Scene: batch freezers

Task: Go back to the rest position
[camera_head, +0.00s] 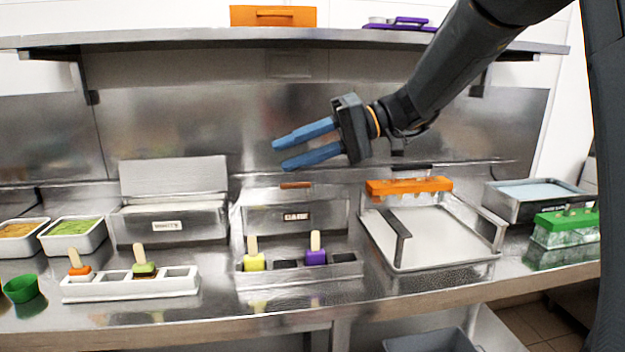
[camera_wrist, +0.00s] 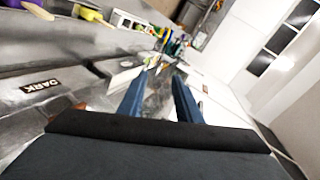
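My gripper (camera_head: 278,156) hangs in the air above the metal counter, in front of the steel back wall and below the shelf. Its two blue fingers point left and stand apart with nothing between them. In the wrist view the fingers (camera_wrist: 158,85) are also spread and empty. My dark arm comes down to it from the upper right. The gripper is above the steel box labelled DARK (camera_head: 297,217) and touches nothing.
An orange-topped mold (camera_head: 408,186) sits by a metal tray (camera_head: 440,235). A green-topped mold (camera_head: 566,222) is right. The shelf (camera_head: 180,35) overhangs.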

